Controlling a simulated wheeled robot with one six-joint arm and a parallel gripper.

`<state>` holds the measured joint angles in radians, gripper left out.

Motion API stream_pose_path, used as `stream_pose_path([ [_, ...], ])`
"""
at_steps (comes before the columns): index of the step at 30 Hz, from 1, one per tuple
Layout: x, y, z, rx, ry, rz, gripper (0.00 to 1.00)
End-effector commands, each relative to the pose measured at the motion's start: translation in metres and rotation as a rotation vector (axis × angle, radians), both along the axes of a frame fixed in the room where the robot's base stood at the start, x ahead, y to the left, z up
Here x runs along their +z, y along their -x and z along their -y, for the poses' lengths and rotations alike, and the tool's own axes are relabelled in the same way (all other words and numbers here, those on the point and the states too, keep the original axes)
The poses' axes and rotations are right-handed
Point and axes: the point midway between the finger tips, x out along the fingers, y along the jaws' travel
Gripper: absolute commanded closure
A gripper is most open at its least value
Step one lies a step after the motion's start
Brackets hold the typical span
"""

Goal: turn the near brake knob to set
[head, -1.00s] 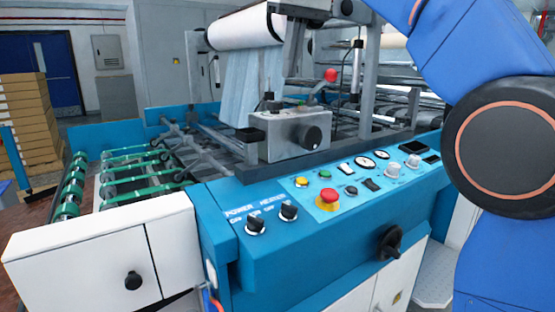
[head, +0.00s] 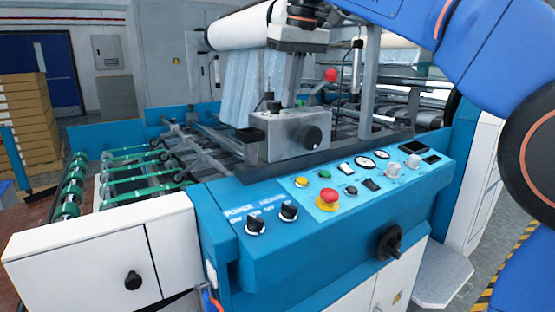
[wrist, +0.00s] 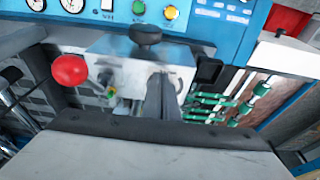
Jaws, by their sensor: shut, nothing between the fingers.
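A black round knob (head: 312,136) sits on the near face of a grey metal box (head: 280,150) behind the blue control panel. I cannot read a brake label or its setting. In the wrist view the gripper's fingers (wrist: 161,85) appear over the box, apart from the knob.
A red ball-ended lever (head: 331,75) stands behind the box; it also shows at left in the wrist view (wrist: 69,70). The blue panel (head: 230,200) carries a red emergency button (head: 328,197), switches and gauges. A black hand crank (head: 388,243) projects from its front. A white roll (head: 235,28) hangs above.

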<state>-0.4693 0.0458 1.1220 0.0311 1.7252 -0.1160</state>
Motion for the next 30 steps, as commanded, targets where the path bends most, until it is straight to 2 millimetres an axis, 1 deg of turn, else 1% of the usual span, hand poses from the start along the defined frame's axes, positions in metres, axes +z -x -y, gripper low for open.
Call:
stream_pose_path([
  [18, 0.0002, -0.0012, -0.0019, 0.000, 0.000, 0.000, 1.00],
  [30, 0.0002, 0.0031, -0.0055, 0.002, 0.000, 0.000, 1.00],
])
